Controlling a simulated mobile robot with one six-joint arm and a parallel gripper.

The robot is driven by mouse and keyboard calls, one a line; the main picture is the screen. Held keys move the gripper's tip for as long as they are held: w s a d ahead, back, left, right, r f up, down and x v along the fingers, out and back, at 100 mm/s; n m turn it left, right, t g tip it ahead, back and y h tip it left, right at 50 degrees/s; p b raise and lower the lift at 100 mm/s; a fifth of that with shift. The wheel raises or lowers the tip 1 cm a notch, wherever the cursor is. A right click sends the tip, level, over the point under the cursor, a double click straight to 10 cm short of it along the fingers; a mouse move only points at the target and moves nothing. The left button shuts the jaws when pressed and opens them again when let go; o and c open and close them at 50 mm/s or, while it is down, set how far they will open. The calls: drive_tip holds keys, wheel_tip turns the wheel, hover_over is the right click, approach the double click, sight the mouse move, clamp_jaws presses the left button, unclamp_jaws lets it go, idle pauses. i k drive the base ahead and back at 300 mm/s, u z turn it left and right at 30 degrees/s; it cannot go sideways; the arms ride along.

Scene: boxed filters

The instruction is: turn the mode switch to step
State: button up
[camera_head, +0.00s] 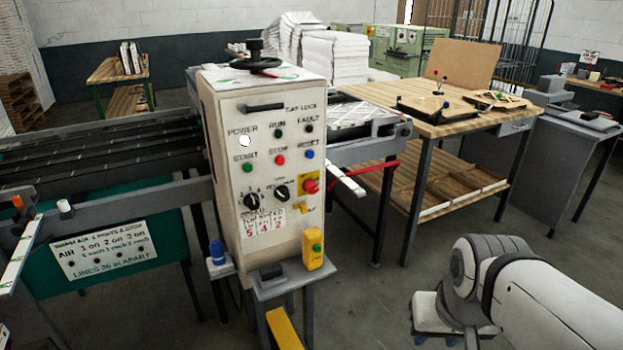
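The cream control cabinet (228,130) stands left of centre, with its panel facing me. Two black rotary knobs sit low on the panel: a left knob (251,200) and a right knob (282,193). Small lettering surrounds both. It is too small to tell for sure which is the mode switch or where either points. My white arm is at the lower right, well apart from the panel. My gripper does not show.
A red stop knob (310,186) on a yellow plate is right of the knobs. A yellow box with a green button (314,250) stands below. A wooden-topped table (447,124) is to the right. Open floor lies between cabinet and arm.

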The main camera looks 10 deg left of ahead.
sight(282, 193)
drive_tip(key=i, duration=0.9)
drive_tip(key=u, duration=0.05)
